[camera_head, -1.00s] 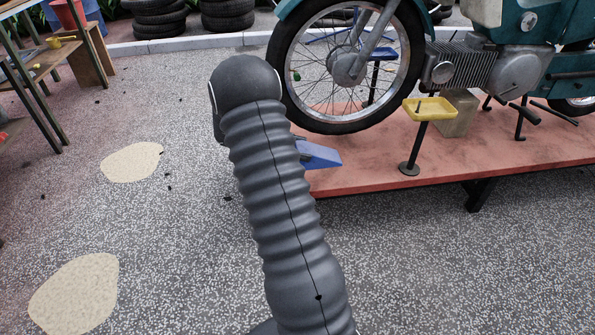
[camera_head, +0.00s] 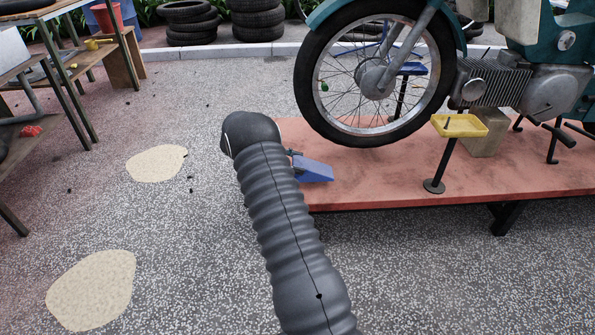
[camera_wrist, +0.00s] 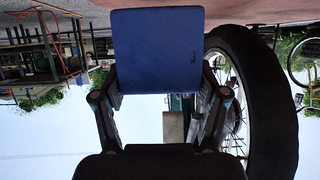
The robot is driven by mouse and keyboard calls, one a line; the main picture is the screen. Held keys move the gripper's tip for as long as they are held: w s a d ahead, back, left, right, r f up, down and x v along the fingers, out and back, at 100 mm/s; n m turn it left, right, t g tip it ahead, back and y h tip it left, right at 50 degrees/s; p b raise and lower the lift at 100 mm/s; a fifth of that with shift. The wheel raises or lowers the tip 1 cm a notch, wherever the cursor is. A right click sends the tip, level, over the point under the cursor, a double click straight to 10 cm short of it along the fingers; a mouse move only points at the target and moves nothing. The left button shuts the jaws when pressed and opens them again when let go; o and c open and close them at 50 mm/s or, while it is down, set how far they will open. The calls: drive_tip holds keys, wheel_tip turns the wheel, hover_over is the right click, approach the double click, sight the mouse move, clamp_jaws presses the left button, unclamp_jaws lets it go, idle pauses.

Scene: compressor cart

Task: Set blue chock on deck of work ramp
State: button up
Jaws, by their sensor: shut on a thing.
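The blue chock (camera_head: 314,171) is a wedge at the left end of the work ramp's red deck (camera_head: 400,180), left of the motorcycle's front wheel. My gripper (camera_head: 297,158) is shut on it, mostly hidden behind my grey arm in the head view. In the wrist view, which is upside down, the chock (camera_wrist: 157,50) shows as a flat blue face between the two fingers of my gripper (camera_wrist: 160,92). The deck (camera_wrist: 260,10) runs along the top of that view. I cannot tell whether the chock touches the deck.
A yellow tray (camera_head: 459,125) on a post and a beige block (camera_head: 485,140) are further right. Workbenches (camera_head: 75,65) stand at left, tyres (camera_head: 257,20) behind. The paved floor at left is open.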

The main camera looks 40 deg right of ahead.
drive_tip(key=shift+f, duration=1.55)
drive_tip(key=shift+f, duration=0.15)
drive_tip(key=o, duration=1.5)
drive_tip(key=shift+o, duration=0.2)
